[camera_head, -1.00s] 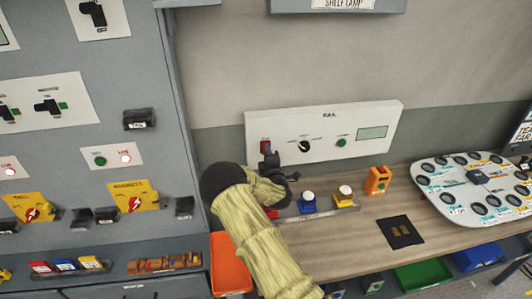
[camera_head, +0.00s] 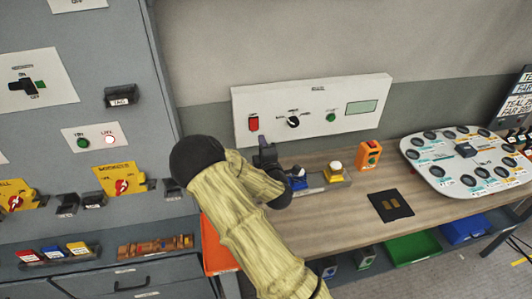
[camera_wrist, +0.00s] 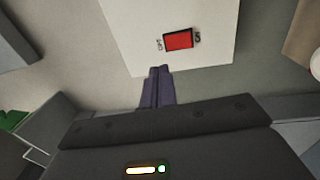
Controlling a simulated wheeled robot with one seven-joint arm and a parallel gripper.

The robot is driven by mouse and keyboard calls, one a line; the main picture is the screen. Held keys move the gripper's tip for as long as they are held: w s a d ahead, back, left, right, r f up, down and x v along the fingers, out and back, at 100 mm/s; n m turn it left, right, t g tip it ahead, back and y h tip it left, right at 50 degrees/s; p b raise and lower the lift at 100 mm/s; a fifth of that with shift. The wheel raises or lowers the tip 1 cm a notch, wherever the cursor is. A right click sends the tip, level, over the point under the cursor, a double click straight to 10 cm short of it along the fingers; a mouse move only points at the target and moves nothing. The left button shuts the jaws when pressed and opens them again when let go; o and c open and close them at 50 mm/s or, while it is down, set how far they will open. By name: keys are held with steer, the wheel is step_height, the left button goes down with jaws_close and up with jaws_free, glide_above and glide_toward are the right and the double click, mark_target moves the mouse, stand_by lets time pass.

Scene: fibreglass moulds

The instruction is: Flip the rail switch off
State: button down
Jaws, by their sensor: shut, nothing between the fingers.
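The rail switch (camera_head: 253,124) is a small red rocker at the left end of a white panel (camera_head: 312,108). In the wrist view the red rocker (camera_wrist: 178,40) sits in a dark frame with small lettering on both sides. I cannot tell which side is pressed. My gripper (camera_head: 265,148) is below and slightly right of the switch in the head view. Its fingers (camera_wrist: 160,72) are shut and empty, pointing at the panel's edge, apart from the rocker in the picture. The switch is not covered.
The panel also has a black knob (camera_head: 293,122), a green button (camera_head: 331,117) and a display (camera_head: 362,107). On the bench stand a blue button (camera_head: 298,182), a yellow button box (camera_head: 335,170) and an orange box (camera_head: 369,153). A grey cabinet (camera_head: 110,60) rises at left.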

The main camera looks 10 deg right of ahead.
steer(key=s, duration=0.3)
steer(key=shift+s+r+b, duration=0.2)
steer(key=shift+s+b, duration=0.1)
steer(key=shift+b, duration=0.1)
